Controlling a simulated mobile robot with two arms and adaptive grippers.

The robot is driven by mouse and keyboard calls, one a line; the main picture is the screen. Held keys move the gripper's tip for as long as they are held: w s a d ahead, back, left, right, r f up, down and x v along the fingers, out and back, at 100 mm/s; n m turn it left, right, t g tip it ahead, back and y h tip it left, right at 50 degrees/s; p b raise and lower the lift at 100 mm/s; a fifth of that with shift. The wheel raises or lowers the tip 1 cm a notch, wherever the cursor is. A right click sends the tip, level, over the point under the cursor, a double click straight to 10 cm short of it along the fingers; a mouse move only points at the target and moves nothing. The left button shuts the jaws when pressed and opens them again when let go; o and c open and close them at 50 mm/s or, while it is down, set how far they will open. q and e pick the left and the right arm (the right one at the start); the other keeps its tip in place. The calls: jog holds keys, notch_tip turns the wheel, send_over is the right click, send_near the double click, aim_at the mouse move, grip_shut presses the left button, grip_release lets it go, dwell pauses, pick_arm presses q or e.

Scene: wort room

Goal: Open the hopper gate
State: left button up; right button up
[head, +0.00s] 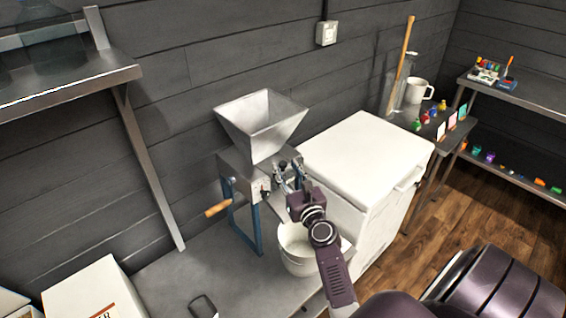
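The metal hopper (261,128) is a wide open-topped funnel on a grain mill (246,176) with blue legs. A wooden crank handle (218,208) sticks out at the mill's left. My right gripper (284,180) is at the mill's right front, just below the hopper's neck. Its fingers are small and dark against the mill, so I cannot tell whether they are open or touching anything. The hopper gate is not clearly distinguishable there; the gripper and wrist cover part of that side. My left gripper is not in view.
A white bucket (297,262) stands below my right wrist. A white chest (362,162) stands close to the right of the mill. A wall shelf (70,82) juts out at upper left.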

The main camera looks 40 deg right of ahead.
aim_at(285, 166)
jog(key=shift+x, duration=1.65)
grip_shut()
